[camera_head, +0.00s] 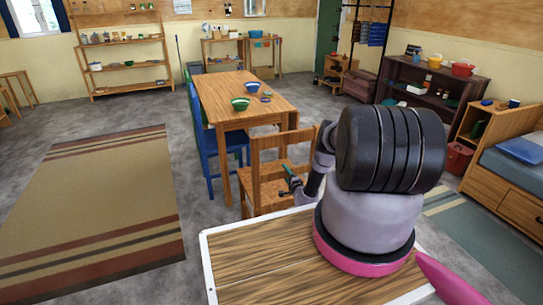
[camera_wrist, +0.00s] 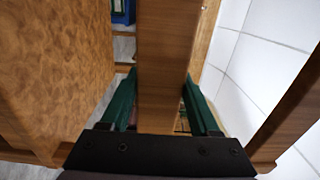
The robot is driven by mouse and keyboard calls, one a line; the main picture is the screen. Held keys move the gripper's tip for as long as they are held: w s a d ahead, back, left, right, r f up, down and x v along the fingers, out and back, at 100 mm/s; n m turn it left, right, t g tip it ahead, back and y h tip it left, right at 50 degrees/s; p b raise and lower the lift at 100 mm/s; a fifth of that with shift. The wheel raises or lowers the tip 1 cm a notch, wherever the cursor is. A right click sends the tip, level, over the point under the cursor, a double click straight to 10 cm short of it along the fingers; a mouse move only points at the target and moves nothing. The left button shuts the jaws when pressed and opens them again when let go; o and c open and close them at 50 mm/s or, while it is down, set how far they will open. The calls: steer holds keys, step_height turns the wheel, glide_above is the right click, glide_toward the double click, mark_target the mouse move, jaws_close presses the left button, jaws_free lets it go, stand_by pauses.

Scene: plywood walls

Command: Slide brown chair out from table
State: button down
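The brown chair (camera_head: 257,177) stands at the near end of the wooden table (camera_head: 236,98), its slatted back towards me. My gripper (camera_head: 289,182) is at the chair's back, and my arm hides part of the chair's right side. In the wrist view my gripper (camera_wrist: 160,105) has its two green fingers apart, one on each side of a brown wooden bar of the chair (camera_wrist: 165,60). A narrow gap shows beside the right finger; contact on the left side is unclear. The chair's seat (camera_wrist: 50,60) appears at the left there.
A blue chair (camera_head: 208,148) stands at the table's left side. Green and blue bowls (camera_head: 240,103) sit on the table. A striped rug (camera_head: 105,205) lies at the left; a dark shelf (camera_head: 432,90) and bed (camera_head: 510,165) stand at the right. Grey floor is open between rug and chair.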

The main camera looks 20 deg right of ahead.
steer(key=shift+c, duration=0.4)
jaws_free()
steer(key=s, duration=1.2)
steer(key=shift+d, duration=0.2)
